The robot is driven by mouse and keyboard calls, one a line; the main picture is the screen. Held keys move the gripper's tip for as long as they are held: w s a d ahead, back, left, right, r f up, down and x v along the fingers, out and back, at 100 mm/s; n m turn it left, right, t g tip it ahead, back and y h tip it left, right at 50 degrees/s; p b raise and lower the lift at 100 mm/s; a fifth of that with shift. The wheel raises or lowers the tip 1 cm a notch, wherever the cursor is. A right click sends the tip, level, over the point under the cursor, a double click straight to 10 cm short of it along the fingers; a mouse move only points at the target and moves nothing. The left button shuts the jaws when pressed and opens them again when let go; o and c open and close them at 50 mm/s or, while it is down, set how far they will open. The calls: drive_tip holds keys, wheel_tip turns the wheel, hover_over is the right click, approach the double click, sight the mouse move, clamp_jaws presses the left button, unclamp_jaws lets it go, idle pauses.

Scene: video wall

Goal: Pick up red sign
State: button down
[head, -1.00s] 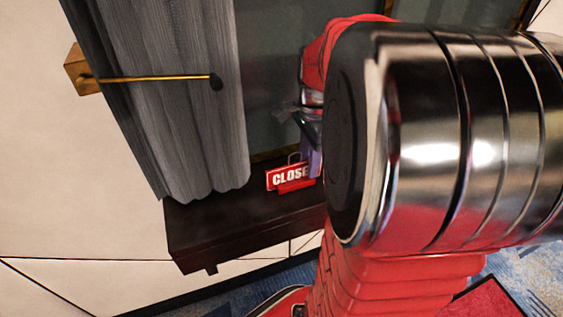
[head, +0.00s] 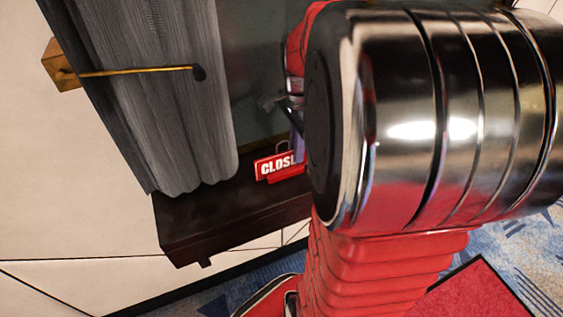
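The red sign (head: 273,168) with white letters reading "CLOS" stands on a dark wooden ledge (head: 205,222) below the curtain. A thin loop shows at its top, and its right end is hidden behind my arm. My gripper (head: 287,103) is mostly hidden behind my large metal arm joint. Only a small grey and dark part of it shows, above and slightly right of the sign. I cannot tell whether its fingers are open or shut, or whether they touch anything. A purple object (head: 299,148) shows partly beside the sign's right end.
A grey curtain (head: 165,100) hangs left of the sign, with a brass rod (head: 135,71) fixed to the wall in front of it. The ledge left of the sign is clear. A red mat (head: 470,295) lies on the blue patterned floor at lower right.

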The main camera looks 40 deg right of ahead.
drive_tip(key=shift+r, duration=0.15)
wheel_tip(320, 180, up, 10)
drive_tip(key=shift+f, duration=0.1)
idle(0.6)
idle(0.6)
